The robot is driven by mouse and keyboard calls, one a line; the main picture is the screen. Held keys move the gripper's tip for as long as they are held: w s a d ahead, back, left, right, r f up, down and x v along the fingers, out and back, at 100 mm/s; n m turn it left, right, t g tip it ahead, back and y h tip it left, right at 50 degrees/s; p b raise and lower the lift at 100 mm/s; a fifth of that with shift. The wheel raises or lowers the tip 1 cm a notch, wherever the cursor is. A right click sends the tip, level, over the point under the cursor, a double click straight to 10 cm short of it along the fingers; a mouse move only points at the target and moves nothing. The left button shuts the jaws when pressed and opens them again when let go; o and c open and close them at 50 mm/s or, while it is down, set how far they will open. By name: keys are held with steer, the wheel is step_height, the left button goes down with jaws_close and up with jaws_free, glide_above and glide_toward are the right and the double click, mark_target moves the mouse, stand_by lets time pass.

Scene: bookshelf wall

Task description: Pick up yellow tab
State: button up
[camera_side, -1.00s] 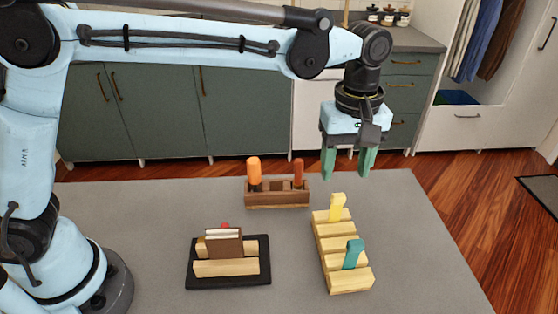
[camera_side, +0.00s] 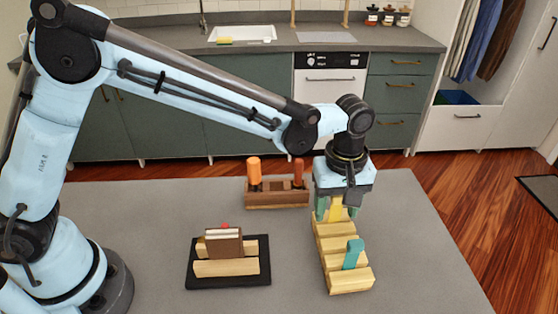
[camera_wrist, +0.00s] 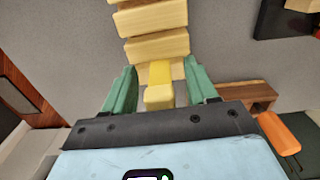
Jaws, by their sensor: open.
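The yellow tab (camera_side: 336,209) stands upright at the far end of the slatted wooden rack (camera_side: 343,262). In the wrist view the yellow tab (camera_wrist: 159,86) lies between the two green fingers, with a gap on each side. My gripper (camera_side: 336,210) is open and lowered around the tab; it also shows in the wrist view (camera_wrist: 160,92). A teal tab (camera_side: 353,254) stands in the rack nearer the front. The tab's lower part is partly hidden by the fingers in the side view.
A black tray (camera_side: 229,282) with wooden blocks and a brown book-like block lies to the left. The grey table (camera_side: 430,260) is clear at right.

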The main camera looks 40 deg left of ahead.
jaws_close()
steer(key=shift+r, duration=0.1)
stand_by(0.3)
step_height(320, 180, up, 8)
steer(key=shift+r, duration=0.2)
steer(key=shift+s+r, duration=0.15)
steer(key=shift+r, duration=0.55)
steer(key=s+a+r, duration=0.2)
steer(key=s+a, duration=0.2)
steer(key=s, duration=0.5)
steer(key=s+a+r, duration=0.2)
steer(key=s+a, duration=0.3)
steer(key=s, duration=0.5)
steer(key=shift+a+r, duration=0.25)
steer(key=shift+r, duration=0.15)
